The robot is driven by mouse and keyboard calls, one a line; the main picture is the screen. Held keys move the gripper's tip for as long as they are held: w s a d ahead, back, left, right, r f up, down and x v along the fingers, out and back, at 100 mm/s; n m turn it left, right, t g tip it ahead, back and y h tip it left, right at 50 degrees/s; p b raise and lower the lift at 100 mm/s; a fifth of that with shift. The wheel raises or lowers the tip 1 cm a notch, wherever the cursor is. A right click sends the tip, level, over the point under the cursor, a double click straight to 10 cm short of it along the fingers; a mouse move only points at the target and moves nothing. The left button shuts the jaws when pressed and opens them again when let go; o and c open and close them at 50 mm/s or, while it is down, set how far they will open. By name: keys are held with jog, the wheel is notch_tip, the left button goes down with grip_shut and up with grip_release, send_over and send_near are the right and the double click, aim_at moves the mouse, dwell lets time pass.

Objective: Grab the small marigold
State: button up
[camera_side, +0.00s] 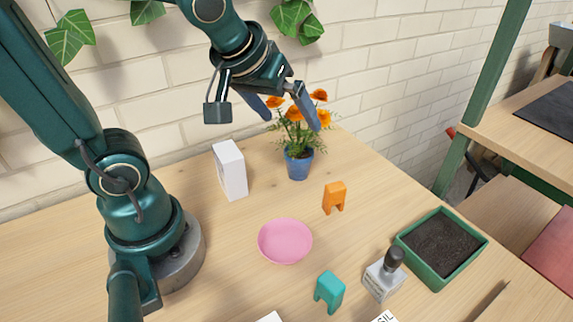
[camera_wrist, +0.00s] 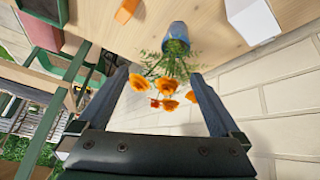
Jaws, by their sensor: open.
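The small marigold (camera_side: 296,132) has orange blooms and stands upright in a blue pot (camera_side: 299,165) at the back of the table. My gripper (camera_side: 291,107) is open and empty, with its fingers in front of and above the blooms in the side view. In the wrist view the marigold blooms (camera_wrist: 167,92) lie between the two fingers of my gripper (camera_wrist: 158,100), and the blue pot (camera_wrist: 178,33) is beyond them. I cannot tell whether a finger touches the plant.
A white box (camera_side: 230,170) stands left of the pot. A brick wall (camera_side: 370,95) is behind.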

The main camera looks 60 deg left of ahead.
jog(key=n+g, duration=0.2)
send_over(298, 147)
jog(key=d, duration=0.2)
jog(key=shift+y, duration=0.4)
jog(key=f, duration=0.3)
jog(key=s+f, duration=0.1)
jog(key=f, duration=0.1)
jog(key=shift+a, duration=0.1)
jog(key=shift+g, duration=0.4)
jog(key=x, duration=0.4)
jog(key=shift+s+a+f, duration=0.1)
jog(key=shift+s+f, duration=0.1)
jog(key=shift+s, duration=0.2)
jog(key=shift+s+a+f, duration=0.1)
jog(key=shift+a+f, duration=0.05)
jog(key=shift+f, duration=0.4)
jog(key=shift+x, duration=2.25)
jog(key=c, duration=1.3)
jog(key=shift+c, duration=0.6)
jog(key=shift+r, duration=0.1)
